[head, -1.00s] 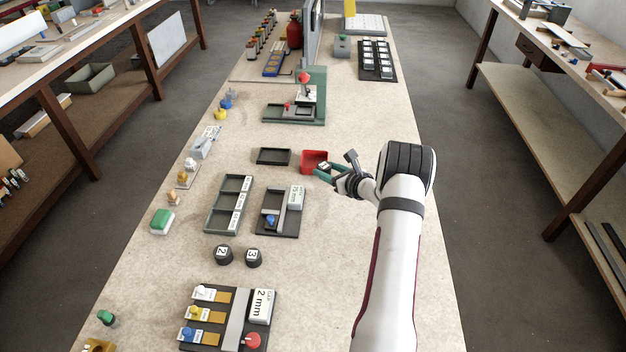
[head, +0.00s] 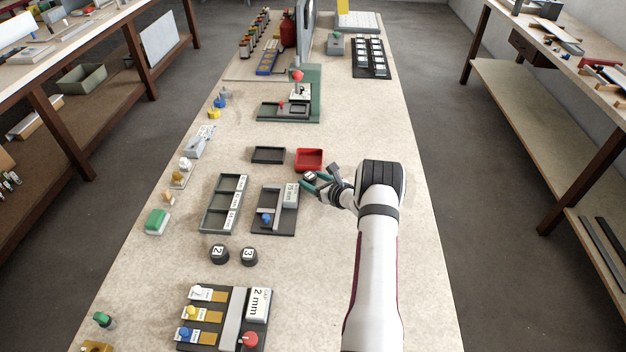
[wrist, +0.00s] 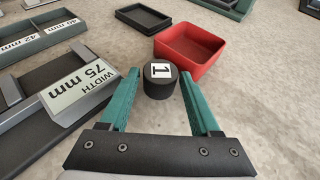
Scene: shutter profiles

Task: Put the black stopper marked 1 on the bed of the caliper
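The black stopper marked 1 (wrist: 160,82) is a short round cylinder with a white label on top; it also shows in the head view (head: 309,176). The caliper (head: 288,220), labelled "WIDTH 75 mm", lies to the left of and nearer than the gripper. It has a dark base, a grey bar and a blue knob. In the wrist view the caliper (wrist: 82,84) is at left, partly cut off.
The red bin (head: 309,152) stands just behind the gripper, a black tray (head: 268,155) left of it. A grey tray with width labels (head: 224,203) lies left of the caliper. Stoppers 2 (head: 219,254) and 3 (head: 249,257) stand in front.

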